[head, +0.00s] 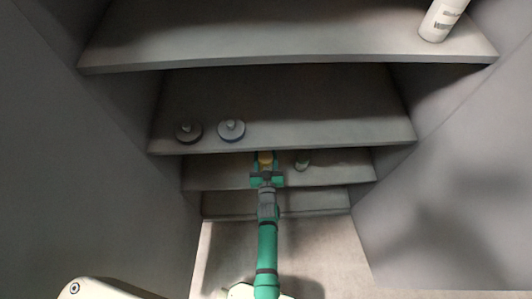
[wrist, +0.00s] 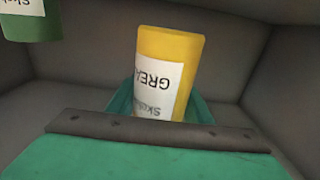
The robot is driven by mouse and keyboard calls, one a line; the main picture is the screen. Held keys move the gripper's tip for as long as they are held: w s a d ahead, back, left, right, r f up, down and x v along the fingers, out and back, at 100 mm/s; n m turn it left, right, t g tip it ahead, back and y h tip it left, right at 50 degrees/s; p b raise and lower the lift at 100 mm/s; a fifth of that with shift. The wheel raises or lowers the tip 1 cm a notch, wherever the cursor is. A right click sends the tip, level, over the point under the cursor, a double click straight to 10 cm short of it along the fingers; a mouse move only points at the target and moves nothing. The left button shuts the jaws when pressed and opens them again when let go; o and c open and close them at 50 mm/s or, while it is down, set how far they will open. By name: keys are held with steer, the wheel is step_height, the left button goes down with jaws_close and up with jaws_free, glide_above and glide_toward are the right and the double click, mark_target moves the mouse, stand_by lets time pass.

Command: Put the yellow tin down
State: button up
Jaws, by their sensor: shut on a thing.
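The yellow tin (wrist: 185,50) has a white label with dark lettering, and it shows in the wrist view just beyond my gripper's edge. In the head view the yellow tin (head: 265,157) is a small spot between the fingers of my gripper (head: 266,172). My gripper is shut on the tin at the front of a lower shelf (head: 215,177). The tin's lower part is hidden by my gripper in the wrist view. I cannot tell whether its base touches the shelf.
The shelf above holds two dark round lidded things (head: 231,130). A white bottle (head: 440,20) stands on the top shelf at right. Grey side walls enclose the shelves.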

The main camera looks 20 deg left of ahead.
steer(key=shift+w+a+f, duration=0.1)
steer(key=shift+w+f, duration=0.55)
steer(key=shift+f, duration=0.6)
steer(key=shift+w+a+f, duration=0.15)
steer(key=shift+w+f, duration=0.45)
steer(key=shift+f, duration=0.7)
steer(key=shift+w+a+f, duration=0.1)
steer(key=shift+w+f, duration=0.55)
steer(key=shift+f, duration=0.6)
steer(key=o, duration=1.3)
steer(key=shift+f, duration=0.15)
